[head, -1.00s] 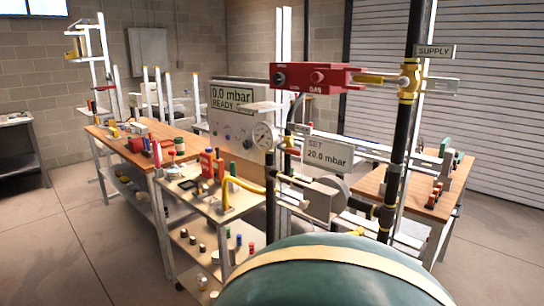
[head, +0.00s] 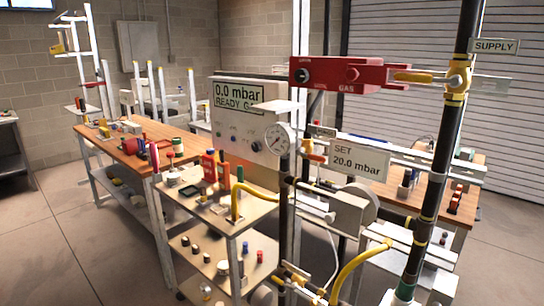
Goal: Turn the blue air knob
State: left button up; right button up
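No knob in the head view can be clearly made out as the blue air knob. A pale console (head: 225,128) with a display reading "0.0 mbar READY GAS" stands near the middle. Its front carries small dark knobs, one of them (head: 256,145) at the right, too small to tell their colour. A red box (head: 340,75) marked "GAS" is mounted on the pipework at upper right, with a dark round knob (head: 303,74) at its left end. Neither of my grippers is in view.
A round gauge (head: 276,140), a "SET 20.0 mbar" sign (head: 358,160) and a black upright pipe (head: 433,190) stand close in front. A cart (head: 222,220) with bottles and small parts is at centre. A wooden bench (head: 128,147) is left; open floor lies at lower left.

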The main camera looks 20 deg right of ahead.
aim_at(210, 151)
jog(key=i+j+z, duration=0.7)
jog(key=i+j, duration=0.15)
jog(key=j, duration=0.2)
jog(key=z, duration=0.8)
jog(key=i+j+z, duration=0.1)
jog(key=j+z, duration=0.45)
jog(key=z, duration=0.15)
jog(key=i+j+z, duration=0.1)
jog(key=j+z, duration=0.5)
jog(key=j, duration=0.25)
jog(key=k+j+z, duration=0.1)
jog(key=j+z, duration=0.15)
jog(key=j, duration=0.55)
jog(key=k+j+z, duration=0.1)
jog(key=j, duration=0.25)
jog(key=k+j, duration=0.1)
jog(key=j, duration=0.3)
